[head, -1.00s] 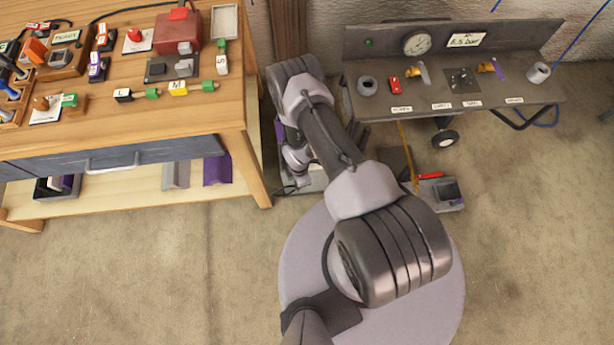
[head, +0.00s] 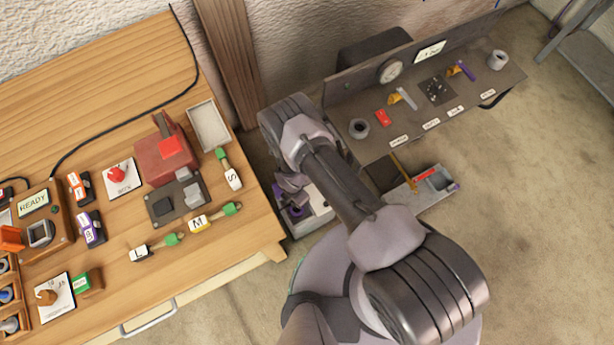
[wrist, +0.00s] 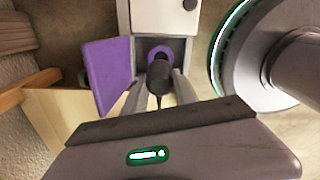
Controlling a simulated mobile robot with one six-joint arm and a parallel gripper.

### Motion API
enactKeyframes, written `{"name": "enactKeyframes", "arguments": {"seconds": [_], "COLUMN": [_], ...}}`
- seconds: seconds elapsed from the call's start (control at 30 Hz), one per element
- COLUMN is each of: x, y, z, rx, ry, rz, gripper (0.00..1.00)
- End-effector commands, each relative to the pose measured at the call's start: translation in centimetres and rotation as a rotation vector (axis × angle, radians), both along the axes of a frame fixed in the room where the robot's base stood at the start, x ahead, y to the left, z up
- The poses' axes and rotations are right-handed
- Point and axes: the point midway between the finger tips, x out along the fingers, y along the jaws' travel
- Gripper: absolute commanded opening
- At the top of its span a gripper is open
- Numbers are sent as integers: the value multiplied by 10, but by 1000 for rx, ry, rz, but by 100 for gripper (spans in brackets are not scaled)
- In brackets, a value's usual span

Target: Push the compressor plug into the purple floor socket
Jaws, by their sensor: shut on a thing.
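In the wrist view, my gripper (wrist: 160,92) is shut on a dark plug (wrist: 158,74) with a black cable running back from it. The purple socket (wrist: 160,51) is a ring set in a grey recess just beyond the plug. The plug overlaps the ring's near edge in this view, and I cannot tell whether they touch. A purple flap (wrist: 103,76) stands open left of the recess. In the head view, my gripper (head: 292,190) is low beside the bench, over the floor box (head: 318,219); the arm hides most of the plug and socket there.
The wooden bench (head: 110,270) stands close on the left, with several labelled parts on top. A grey gauge panel (head: 450,95) is at upper right. A low tray (head: 430,190) lies on the floor under it. Open floor (head: 550,230) lies to the right.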

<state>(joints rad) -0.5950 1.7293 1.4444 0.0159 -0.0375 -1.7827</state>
Motion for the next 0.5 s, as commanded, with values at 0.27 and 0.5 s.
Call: {"name": "enactKeyframes", "arguments": {"seconds": [0.27, 0.5], "x": [-1, -1], "y": [1, 0], "z": [-18, -52], "rx": [0, 0], "ry": [0, 1], "rz": [5, 4], "gripper": [0, 0]}}
